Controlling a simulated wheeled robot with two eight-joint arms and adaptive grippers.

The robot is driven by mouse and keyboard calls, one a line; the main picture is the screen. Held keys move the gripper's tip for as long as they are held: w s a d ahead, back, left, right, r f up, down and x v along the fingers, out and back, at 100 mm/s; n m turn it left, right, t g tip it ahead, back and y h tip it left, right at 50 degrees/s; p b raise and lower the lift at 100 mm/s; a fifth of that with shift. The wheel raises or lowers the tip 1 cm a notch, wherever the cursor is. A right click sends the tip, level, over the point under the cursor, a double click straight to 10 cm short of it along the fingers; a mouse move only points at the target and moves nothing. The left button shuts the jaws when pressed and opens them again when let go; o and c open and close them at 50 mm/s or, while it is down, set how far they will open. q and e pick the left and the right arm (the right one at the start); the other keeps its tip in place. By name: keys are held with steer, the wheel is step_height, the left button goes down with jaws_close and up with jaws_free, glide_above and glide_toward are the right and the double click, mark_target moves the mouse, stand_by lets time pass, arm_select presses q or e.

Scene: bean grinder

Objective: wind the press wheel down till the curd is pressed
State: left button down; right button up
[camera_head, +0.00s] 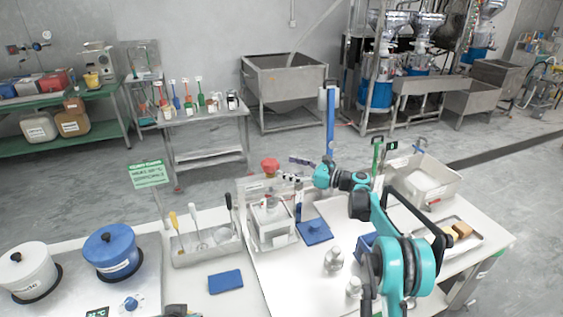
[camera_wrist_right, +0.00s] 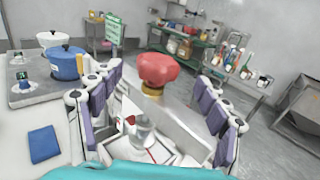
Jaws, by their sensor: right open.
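The press (camera_head: 270,222) is a small pale, boxy frame on the white table, with a red lobed wheel (camera_head: 270,165) on top. In the right wrist view the red wheel (camera_wrist_right: 157,70) stands between the two spread finger sets, with clear space on both sides. My right gripper (camera_head: 297,172) is open, just to the right of the wheel in the head view; its fingers (camera_wrist_right: 160,115) show purple pads in the wrist view. I see no contact with the wheel. The curd inside the press cannot be made out. My left gripper is not seen.
A tool holder (camera_head: 207,252) with upright utensils stands left of the press. A blue pot (camera_head: 110,252) and a white pot (camera_head: 25,270) sit on the hob. Blue pads (camera_head: 314,231) and metal weights (camera_head: 333,260) lie around the press. A tray (camera_head: 455,238) is at right.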

mark_target(270, 162)
steer(key=b+x, duration=0.1)
steer(key=x, duration=0.6)
steer(key=shift+w+a, duration=0.1)
steer(key=shift+a, duration=0.25)
steer(key=c, duration=1.2)
